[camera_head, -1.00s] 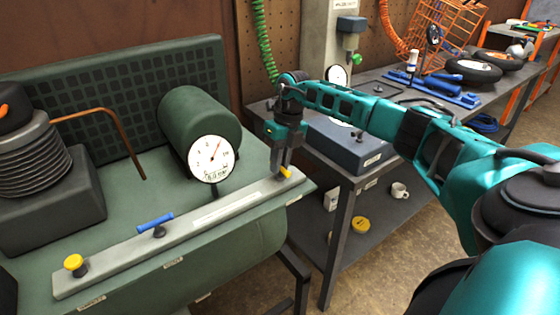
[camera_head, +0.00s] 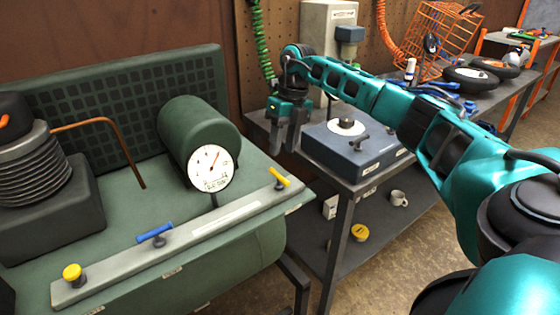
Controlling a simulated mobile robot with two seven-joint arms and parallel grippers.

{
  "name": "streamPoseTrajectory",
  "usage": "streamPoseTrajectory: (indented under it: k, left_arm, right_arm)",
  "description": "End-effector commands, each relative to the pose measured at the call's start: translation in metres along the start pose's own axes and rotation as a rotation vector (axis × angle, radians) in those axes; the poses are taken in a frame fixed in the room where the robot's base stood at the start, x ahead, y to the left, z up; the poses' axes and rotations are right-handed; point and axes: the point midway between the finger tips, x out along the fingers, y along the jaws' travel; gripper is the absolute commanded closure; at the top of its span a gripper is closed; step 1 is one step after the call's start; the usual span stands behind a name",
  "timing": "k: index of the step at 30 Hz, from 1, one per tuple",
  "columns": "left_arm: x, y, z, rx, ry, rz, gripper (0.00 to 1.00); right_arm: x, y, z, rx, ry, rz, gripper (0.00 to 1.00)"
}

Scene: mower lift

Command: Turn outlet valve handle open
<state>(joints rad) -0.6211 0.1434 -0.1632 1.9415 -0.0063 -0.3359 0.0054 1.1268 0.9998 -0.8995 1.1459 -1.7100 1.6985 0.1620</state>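A yellow lever handle (camera_head: 279,177) sits at the right end of the grey valve strip (camera_head: 110,273) on the green machine. It lies crosswise to the strip. A blue lever handle (camera_head: 154,233) sits further left and lies roughly along the strip. A yellow round knob (camera_head: 72,272) is at the left end. The labels are too small to tell which is the outlet. My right gripper (camera_head: 286,147) points down above and slightly right of the yellow handle, apart from it. Its fingers show a gap and hold nothing. My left gripper is not in view.
A pressure gauge (camera_head: 211,168) stands behind the strip, before a green cylinder (camera_head: 194,130). A copper pipe (camera_head: 100,123) rises at left. A workbench at right carries a blue-grey box (camera_head: 350,155); its shelf holds a mug (camera_head: 398,198) and a yellow-lidded tin (camera_head: 359,232).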

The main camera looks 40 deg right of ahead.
Motion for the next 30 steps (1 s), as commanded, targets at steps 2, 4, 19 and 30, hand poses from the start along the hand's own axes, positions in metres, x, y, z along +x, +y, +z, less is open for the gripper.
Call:
streamPoseTrajectory:
  k: [2, 4, 19, 30]
  left_arm:
    - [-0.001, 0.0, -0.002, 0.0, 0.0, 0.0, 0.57]
    - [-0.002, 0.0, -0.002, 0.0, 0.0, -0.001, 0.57]
    - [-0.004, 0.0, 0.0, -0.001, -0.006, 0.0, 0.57]
    - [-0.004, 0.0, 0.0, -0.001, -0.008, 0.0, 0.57]
  right_arm:
    - [-0.018, 0.0, 0.001, 0.001, -0.004, 0.001, 0.61]
    - [-0.03, 0.0, 0.001, 0.001, -0.003, 0.001, 0.61]
    - [-0.051, 0.0, 0.0, -0.001, 0.001, 0.001, 0.61]
    - [-0.051, 0.0, 0.0, -0.001, 0.001, 0.0, 0.61]
